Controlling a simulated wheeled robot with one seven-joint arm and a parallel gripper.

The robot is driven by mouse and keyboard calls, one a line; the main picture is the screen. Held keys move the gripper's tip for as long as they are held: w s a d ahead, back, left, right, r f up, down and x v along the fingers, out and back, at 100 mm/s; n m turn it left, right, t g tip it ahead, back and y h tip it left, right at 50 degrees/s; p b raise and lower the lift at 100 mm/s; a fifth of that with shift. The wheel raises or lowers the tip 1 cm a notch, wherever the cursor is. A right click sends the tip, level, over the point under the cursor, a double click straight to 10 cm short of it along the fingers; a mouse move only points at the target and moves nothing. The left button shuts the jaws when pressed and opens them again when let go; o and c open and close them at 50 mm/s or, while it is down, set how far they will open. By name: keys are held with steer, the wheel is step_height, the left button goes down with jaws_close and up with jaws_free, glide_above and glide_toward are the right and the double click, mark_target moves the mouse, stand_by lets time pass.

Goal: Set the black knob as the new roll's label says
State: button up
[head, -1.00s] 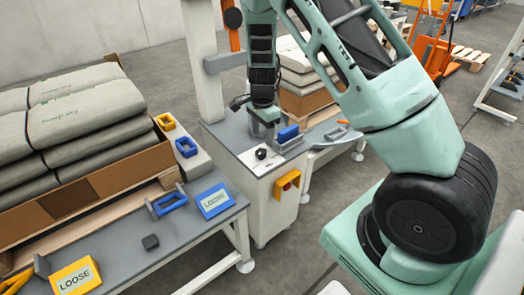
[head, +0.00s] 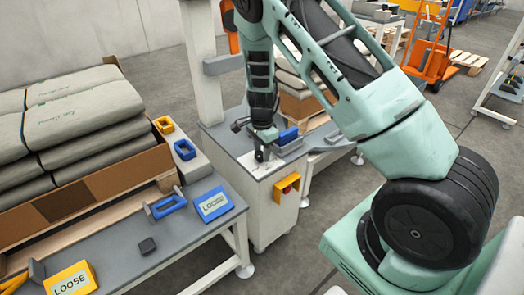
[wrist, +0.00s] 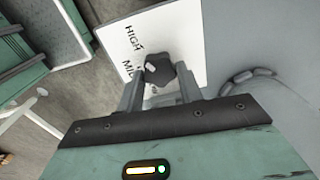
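The black knob (wrist: 160,70) sits on a white plate (wrist: 185,25) printed HIGH and a partly hidden word starting M. A light mark shows on the knob. My gripper (wrist: 159,78) is open, with a finger on each side of the knob; whether they touch it I cannot tell. In the head view my gripper (head: 262,153) is low over the white plate (head: 262,171) on the grey cabinet and mostly hides the knob. A blue-framed label (head: 213,204) and a yellow-framed label (head: 71,280) both read LOOSE.
A blue block (head: 288,136) lies on the cabinet close behind my gripper. A yellow box with a red button (head: 287,187) is on the cabinet's front. Stacked sacks (head: 85,125) stand left.

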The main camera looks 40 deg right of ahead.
mark_target(261, 152)
stand_by(0.3)
steer(key=n+p, duration=0.2)
steer(key=n, duration=0.3)
steer(key=shift+w+r+n, duration=0.1)
steer(key=shift+w+n, duration=0.05)
steer(key=shift+n, duration=0.25)
steer(key=n+p, duration=0.1)
steer(key=n, duration=0.4)
steer(key=shift+w+a+n, duration=0.1)
steer(key=shift+n, duration=0.3)
steer(key=shift+p, duration=0.3)
steer(key=o, duration=1)
step_height(261, 152, up, 17)
steer(key=p, duration=0.1)
steer(key=shift+r+p, duration=0.15)
steer(key=shift+p, duration=0.25)
